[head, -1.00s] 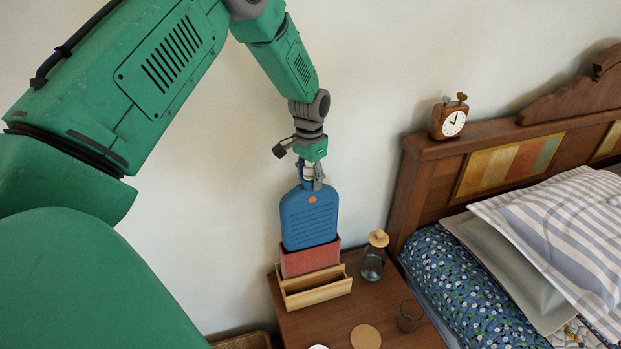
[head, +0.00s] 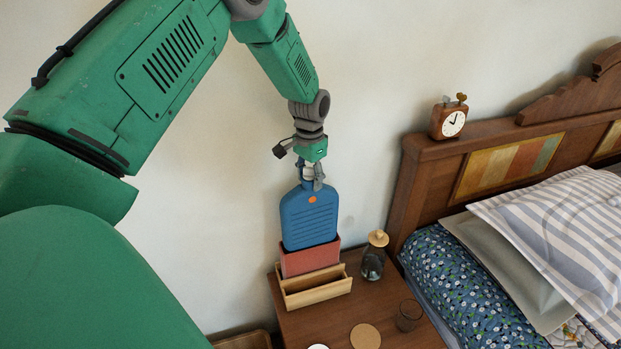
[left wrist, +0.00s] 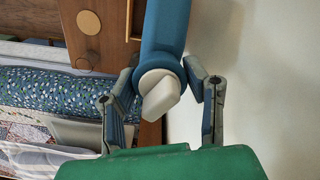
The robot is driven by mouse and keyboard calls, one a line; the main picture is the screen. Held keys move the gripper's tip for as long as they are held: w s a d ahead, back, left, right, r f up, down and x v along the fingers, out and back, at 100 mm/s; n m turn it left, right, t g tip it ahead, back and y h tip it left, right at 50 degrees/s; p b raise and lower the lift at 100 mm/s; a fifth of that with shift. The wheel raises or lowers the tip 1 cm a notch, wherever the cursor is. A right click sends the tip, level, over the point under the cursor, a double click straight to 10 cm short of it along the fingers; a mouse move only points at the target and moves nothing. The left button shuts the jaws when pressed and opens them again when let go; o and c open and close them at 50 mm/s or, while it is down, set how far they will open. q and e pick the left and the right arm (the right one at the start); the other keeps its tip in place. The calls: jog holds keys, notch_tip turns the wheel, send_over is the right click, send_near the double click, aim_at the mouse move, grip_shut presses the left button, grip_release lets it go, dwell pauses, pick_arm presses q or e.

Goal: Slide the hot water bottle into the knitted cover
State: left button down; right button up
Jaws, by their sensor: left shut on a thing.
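The blue hot water bottle (head: 309,219) stands upright, with its lower end inside the red knitted cover (head: 311,259). Most of its ribbed body shows above the cover's mouth. The cover stands in a light wooden holder (head: 316,291) on the bedside table. My left gripper (head: 313,183) is above the bottle, shut on its neck end. In the left wrist view the fingers (left wrist: 163,95) stand on both sides of the bottle's white stopper (left wrist: 160,92), and the blue body (left wrist: 166,30) extends away from them. My right gripper is not in view.
A glass jar with a wooden lid (head: 374,258) stands close to the right of the cover. A drinking glass (head: 408,315) and a round cork coaster (head: 366,337) are at the table's front. The bed (head: 470,275) and its headboard with a clock (head: 449,119) are at right.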

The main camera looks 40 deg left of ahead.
aim_at(310, 208)
pick_arm(q)
jog(key=shift+w+f+b, duration=0.1)
jog(key=shift+f+b, duration=0.9)
jog(key=shift+f, duration=0.95)
dwell(0.7)
jog(key=shift+f, duration=0.15)
jog(key=shift+f+b, duration=1.85)
jog(key=shift+f, duration=1.5)
